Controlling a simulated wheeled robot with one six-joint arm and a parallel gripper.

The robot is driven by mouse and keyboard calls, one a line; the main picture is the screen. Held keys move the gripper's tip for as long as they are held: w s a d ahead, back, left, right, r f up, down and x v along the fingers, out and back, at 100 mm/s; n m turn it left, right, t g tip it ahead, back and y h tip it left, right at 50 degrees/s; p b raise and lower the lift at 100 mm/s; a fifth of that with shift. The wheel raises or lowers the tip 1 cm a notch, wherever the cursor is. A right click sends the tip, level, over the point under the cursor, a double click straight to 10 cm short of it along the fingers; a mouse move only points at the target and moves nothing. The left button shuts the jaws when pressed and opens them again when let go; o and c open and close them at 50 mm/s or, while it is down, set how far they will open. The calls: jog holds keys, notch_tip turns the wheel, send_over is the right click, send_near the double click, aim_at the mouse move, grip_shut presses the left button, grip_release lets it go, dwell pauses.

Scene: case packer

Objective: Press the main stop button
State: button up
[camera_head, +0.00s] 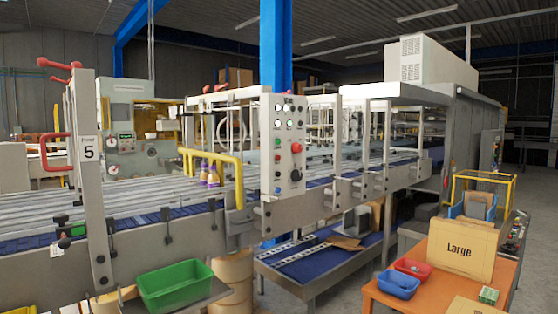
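A light grey control panel (283,145) stands upright at the near side of the conveyor, around the middle of the view. A red button (297,148) sticks out at its right side. A dark round knob (296,175) sits below that button, and several small lamps or buttons fill the upper part. I cannot read a label that tells which is the main stop. My gripper is not in view.
The conveyor (150,240) runs across the left and middle. A green bin (175,285) sits in front of it. An orange table (425,298) at lower right holds a box marked Large (461,248), a red bin (412,268) and a blue bin (398,284). Some grey floor (345,290) is clear.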

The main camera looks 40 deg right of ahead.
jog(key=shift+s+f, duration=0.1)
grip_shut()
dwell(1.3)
